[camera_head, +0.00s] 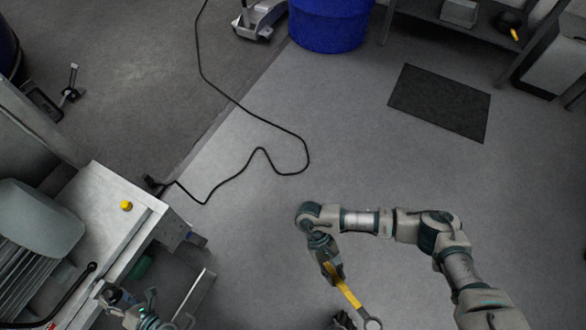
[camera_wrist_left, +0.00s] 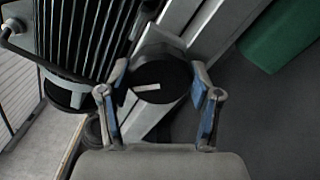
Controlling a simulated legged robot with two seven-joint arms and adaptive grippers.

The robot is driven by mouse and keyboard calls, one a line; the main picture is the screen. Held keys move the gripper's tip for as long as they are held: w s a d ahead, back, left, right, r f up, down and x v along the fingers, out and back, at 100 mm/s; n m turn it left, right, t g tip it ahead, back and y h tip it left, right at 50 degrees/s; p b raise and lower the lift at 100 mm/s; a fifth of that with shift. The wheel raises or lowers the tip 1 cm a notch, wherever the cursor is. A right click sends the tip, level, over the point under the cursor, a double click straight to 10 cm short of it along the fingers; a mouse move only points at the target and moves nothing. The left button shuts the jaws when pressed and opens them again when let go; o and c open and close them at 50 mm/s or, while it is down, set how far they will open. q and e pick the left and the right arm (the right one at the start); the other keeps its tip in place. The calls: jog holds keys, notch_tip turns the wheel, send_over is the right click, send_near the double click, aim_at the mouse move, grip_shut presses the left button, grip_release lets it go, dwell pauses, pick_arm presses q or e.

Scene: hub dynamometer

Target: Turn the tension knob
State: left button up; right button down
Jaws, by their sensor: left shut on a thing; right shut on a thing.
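The tension knob (camera_wrist_left: 160,78) is a black round knob with a white mark on its face, seen in the left wrist view. My left gripper (camera_wrist_left: 160,88) has one finger on each side of the knob and is shut on it. In the head view my left gripper (camera_head: 138,308) is at the bottom left, beside the machine bench, and the knob cannot be made out there. My right gripper (camera_head: 331,273) is shut on a tool with a yellow handle (camera_head: 347,292) and a grey ring end, held over the floor.
A grey finned motor (camera_head: 30,235) sits on the metal bench (camera_head: 110,195) at left, with a yellow button (camera_head: 126,206). A black cable (camera_head: 262,150) lies on the floor. A blue barrel (camera_head: 328,25) and dark mat (camera_head: 440,102) are farther off. The middle floor is otherwise clear.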

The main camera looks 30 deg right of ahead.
pick_arm(q)
jog(key=m+p, duration=0.1)
jog(key=m, duration=0.2)
jog(key=shift+m, duration=0.4)
pick_arm(e)
jog(key=shift+w+r, duration=0.2)
jog(key=shift+r, duration=0.4)
jog(key=shift+w+r, duration=0.2)
jog(key=shift+r, duration=0.4)
pick_arm(q)
jog(key=shift+s+d+f+m+p, duration=0.15)
jog(key=shift+m+p, duration=0.1)
jog(key=shift+m, duration=0.6)
jog(key=shift+w+a+f+m+p, duration=0.1)
jog(key=shift+m+p, duration=0.15)
jog(key=shift+m, duration=0.6)
pick_arm(e)
jog(key=shift+w+r+t, duration=0.25)
jog(key=shift+r+t, duration=0.05)
jog(key=shift+r, duration=0.45)
pick_arm(q)
jog(key=o, duration=1.1)
jog(key=shift+o, duration=0.2)
jog(key=shift+r, duration=0.1)
jog(key=v, duration=1.2)
